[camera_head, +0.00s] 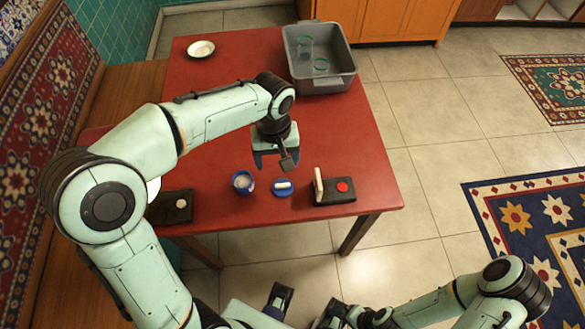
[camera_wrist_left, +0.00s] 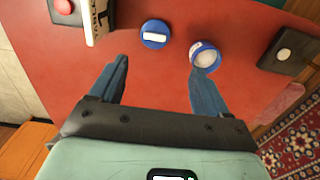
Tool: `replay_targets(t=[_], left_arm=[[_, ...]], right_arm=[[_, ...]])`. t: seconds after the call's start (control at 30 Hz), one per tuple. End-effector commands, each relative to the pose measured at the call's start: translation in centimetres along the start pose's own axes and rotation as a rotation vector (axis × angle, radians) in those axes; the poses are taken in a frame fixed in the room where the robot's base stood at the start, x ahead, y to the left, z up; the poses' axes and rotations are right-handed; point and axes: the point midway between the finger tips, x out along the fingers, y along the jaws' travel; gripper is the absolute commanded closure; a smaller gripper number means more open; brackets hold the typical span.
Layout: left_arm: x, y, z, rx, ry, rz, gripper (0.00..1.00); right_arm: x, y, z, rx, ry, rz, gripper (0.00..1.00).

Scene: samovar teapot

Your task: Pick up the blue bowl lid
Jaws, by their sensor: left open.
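The blue bowl lid (camera_head: 282,192) lies on the red table, a round blue disc with a white bar handle on top. It also shows in the left wrist view (camera_wrist_left: 154,42), ahead of the fingers and between their lines. The blue bowl (camera_head: 243,188) stands just left of it with white contents; in the wrist view the bowl (camera_wrist_left: 204,64) is near the right fingertip. My left gripper (camera_head: 274,165) is open and empty above the table, just behind the lid and apart from it. My right gripper is low at the bottom edge, its fingers unclear.
A black stand with a red button (camera_head: 343,186) and an upright pale block (camera_head: 319,187) is close right of the lid. Another black block (camera_head: 172,207) is at the left. A grey bin (camera_head: 320,86) with glasses and a white plate (camera_head: 201,49) are at the far end.

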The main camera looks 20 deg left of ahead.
Motion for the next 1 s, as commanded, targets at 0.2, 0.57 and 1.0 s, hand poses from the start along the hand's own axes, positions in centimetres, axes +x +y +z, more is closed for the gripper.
replay_targets(t=[0.2, 0.57, 1.0], left_arm=[[2.2, 0.0, 0.1, 0.000, -0.005, -0.003, 0.23], [8.0, 0.1, 0.1, 0.001, -0.003, -0.002, 0.23], [13.0, 0.6, 0.1, 0.001, -0.004, -0.002, 0.23]], right_arm=[[0.3, 0.1, -0.1, 0.000, 0.002, 0.000, 0.08], [1.0, 0.2, -0.6, -0.001, 0.016, -0.003, 0.08], [1.5, 0.2, -0.9, -0.002, 0.028, -0.006, 0.08]])
